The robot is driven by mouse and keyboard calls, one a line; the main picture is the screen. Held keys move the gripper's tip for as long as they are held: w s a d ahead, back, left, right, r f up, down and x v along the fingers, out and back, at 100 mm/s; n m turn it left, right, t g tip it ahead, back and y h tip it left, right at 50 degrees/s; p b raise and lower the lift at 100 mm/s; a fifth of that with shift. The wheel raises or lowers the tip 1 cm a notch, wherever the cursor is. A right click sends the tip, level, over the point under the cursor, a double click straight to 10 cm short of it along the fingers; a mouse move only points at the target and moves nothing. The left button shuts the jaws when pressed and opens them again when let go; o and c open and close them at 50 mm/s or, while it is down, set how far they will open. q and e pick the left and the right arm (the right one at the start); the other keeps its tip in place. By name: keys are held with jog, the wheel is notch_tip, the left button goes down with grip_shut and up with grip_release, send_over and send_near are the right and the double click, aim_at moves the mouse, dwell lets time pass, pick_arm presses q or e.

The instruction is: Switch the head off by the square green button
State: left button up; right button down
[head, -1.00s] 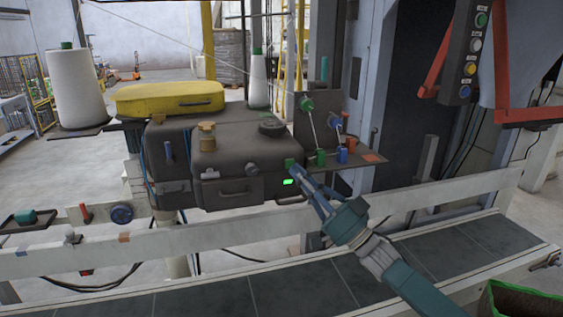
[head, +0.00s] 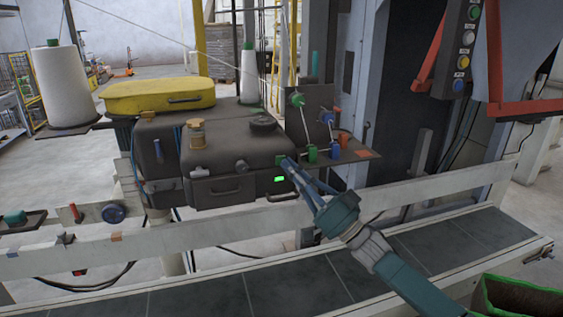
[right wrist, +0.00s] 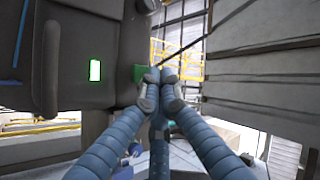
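The dark brown sewing head (head: 222,158) stands beyond the conveyor. The square green button (head: 280,160) is on its right front edge, just above a lit green lamp (head: 279,179). My right gripper (head: 289,165) has its fingertips at the button; I cannot tell whether they touch it. In the right wrist view the fingers (right wrist: 160,88) are drawn together and empty, with their tips beside the green button (right wrist: 139,73). The lit lamp (right wrist: 95,70) also shows there, to the left. My left gripper is not in view.
Green and blue levers (head: 312,152) stand on a bracket just right of the button. A handle (head: 283,196) sits below the lamp. A button panel (head: 463,48) hangs at upper right.

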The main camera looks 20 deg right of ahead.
dwell(0.5)
jog(key=shift+w, duration=0.2)
jog(key=shift+w, duration=0.3)
jog(key=shift+w+b, duration=0.45)
jog(key=shift+b, duration=0.1)
dwell(0.4)
jog(key=shift+s, duration=0.1)
jog(key=shift+s+p, duration=0.7)
jog(key=shift+s, duration=0.15)
